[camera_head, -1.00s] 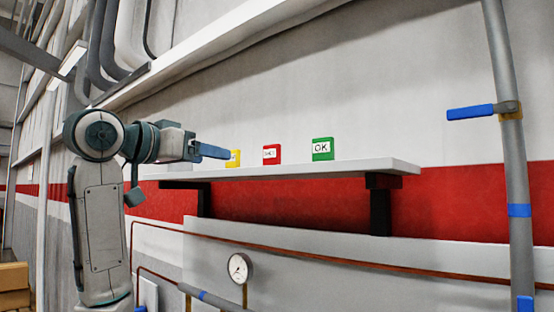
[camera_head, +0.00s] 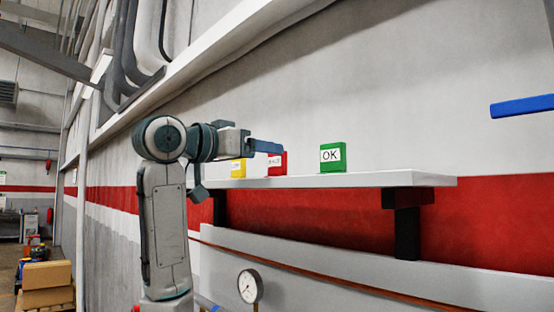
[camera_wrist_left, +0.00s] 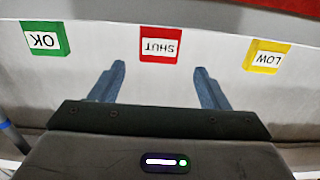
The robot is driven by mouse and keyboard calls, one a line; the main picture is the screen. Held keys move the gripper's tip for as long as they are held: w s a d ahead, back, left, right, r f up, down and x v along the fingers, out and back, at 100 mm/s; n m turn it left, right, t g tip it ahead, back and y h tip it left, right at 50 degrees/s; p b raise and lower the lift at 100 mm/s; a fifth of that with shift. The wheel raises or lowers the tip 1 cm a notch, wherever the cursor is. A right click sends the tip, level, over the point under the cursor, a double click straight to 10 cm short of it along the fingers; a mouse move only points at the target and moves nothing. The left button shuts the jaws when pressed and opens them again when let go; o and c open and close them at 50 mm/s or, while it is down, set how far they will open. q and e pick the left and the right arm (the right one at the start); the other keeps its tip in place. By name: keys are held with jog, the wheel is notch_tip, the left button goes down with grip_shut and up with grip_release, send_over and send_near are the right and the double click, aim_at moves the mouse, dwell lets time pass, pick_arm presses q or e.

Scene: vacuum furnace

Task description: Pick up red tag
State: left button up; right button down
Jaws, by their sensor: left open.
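The red tag (camera_head: 284,162) stands on the white shelf (camera_head: 400,179), between the yellow tag (camera_head: 238,168) and the green OK tag (camera_head: 332,157). In the head view my left gripper (camera_head: 268,147) partly covers the red tag. In the left wrist view the red tag (camera_wrist_left: 161,44) reads SHUT upside down and lies ahead of the gap between the two blue fingers. The left gripper (camera_wrist_left: 160,78) is open and empty there, apart from the tag. The green tag (camera_wrist_left: 46,38) is at the left and the yellow LOW tag (camera_wrist_left: 266,56) at the right. My right gripper is not seen.
The wall (camera_head: 420,90) rises behind the shelf. A dark bracket (camera_head: 407,225) supports the shelf, and a round gauge (camera_head: 250,286) is below. A blue valve handle (camera_head: 523,106) is at the far right. Cardboard boxes (camera_head: 47,275) stand at the lower left.

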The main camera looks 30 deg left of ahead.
aim_at(274, 175)
pick_arm(q)
jog(key=p+x, duration=0.4)
jog(key=shift+w+d, duration=0.2)
jog(key=shift+w, duration=0.1)
jog(key=shift+w+d, duration=0.1)
jog(key=shift+w, duration=0.15)
jog(key=shift+w+d+f, duration=0.1)
jog(key=shift+w+f, duration=0.1)
jog(key=shift+w, duration=0.05)
jog(key=shift+s, duration=0.1)
jog(key=c, duration=1)
jog(key=shift+c, duration=0.3)
jog(key=shift+r, duration=0.1)
